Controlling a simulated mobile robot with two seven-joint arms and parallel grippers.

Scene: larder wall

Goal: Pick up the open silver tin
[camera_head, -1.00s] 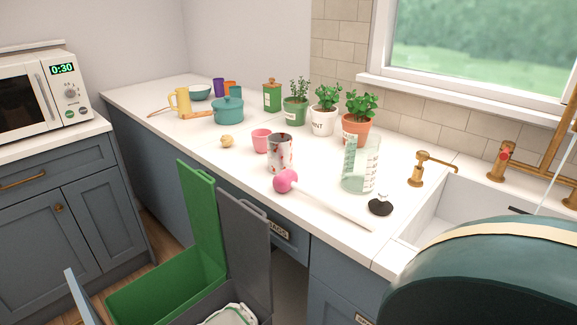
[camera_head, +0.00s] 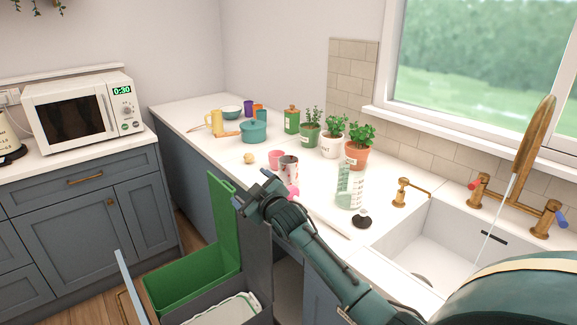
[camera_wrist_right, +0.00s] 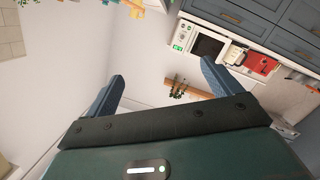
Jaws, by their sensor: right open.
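The open silver tin (camera_head: 290,172), with reddish marks and a dark open top, stands upright on the white worktop in the head view, beside a pink cup (camera_head: 275,158). My right gripper (camera_head: 253,188) is in front of the worktop, left of the tin in the picture and apart from it. Its jaws are open and empty; both fingers also show spread in the right wrist view (camera_wrist_right: 160,88). I cannot make out the tin in the wrist view. My forearm partly hides the pink ball-ended thing (camera_head: 292,191) near the tin. My left gripper is not in view.
A teal pot (camera_head: 254,131) and a small tan ball (camera_head: 249,157) are farther left. Open green (camera_head: 222,215) and grey bins stand below the worktop's front. The sink (camera_head: 420,235) is at right.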

